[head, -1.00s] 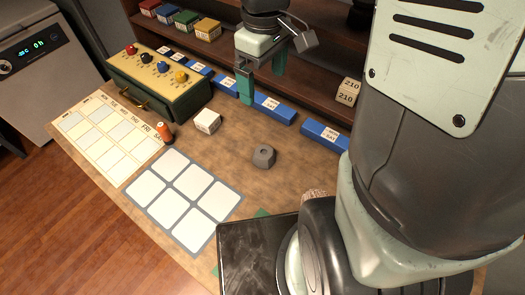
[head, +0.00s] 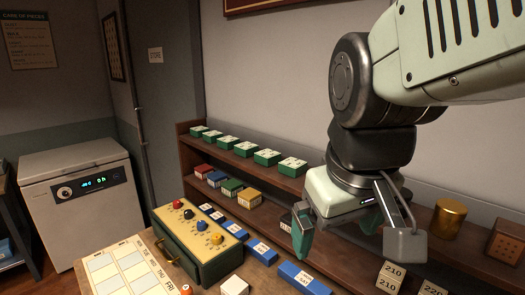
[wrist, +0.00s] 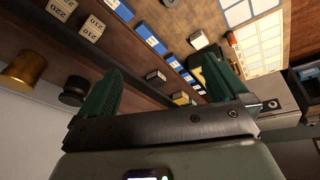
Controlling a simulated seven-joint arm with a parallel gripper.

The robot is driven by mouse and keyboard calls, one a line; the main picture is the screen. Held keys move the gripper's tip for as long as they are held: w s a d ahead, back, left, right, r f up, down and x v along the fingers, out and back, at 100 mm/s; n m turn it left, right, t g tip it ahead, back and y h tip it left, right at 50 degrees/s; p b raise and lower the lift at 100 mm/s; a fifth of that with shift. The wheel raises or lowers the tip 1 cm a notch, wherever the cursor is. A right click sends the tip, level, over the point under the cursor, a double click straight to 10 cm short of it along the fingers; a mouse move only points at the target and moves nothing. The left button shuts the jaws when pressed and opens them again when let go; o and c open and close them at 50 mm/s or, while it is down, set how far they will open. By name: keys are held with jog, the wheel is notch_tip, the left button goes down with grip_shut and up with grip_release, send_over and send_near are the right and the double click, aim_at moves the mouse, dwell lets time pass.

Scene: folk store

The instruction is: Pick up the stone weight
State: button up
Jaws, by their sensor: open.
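The stone weight is outside the head view now. In the wrist view, a small grey lump at the top edge (wrist: 171,3), partly cut off, looks like the stone weight on the wooden table. My gripper (head: 336,238) is in the air in front of the shelves in the head view, its green fingers apart. In the wrist view my gripper (wrist: 165,78) is open, with nothing held between the fingers. The grey lump is well away from the fingertips.
A green box with coloured knobs (head: 200,240) stands on the table beside a calendar sheet (head: 125,270) and a white block (head: 235,285). Blue trays (head: 303,278) line the table's back. Shelves hold green boxes (head: 293,166), number blocks (head: 391,277) and a brass cylinder (head: 447,218).

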jog(key=s+m, duration=0.1)
jog(key=s+r+m+t, duration=0.1)
jog(key=s, duration=0.1)
jog(key=s+d+r+m+t, duration=0.1)
jog(key=s, duration=0.1)
jog(key=shift+s, duration=0.2)
jog(key=shift+c, duration=0.2)
jog(key=shift+c, duration=0.4)
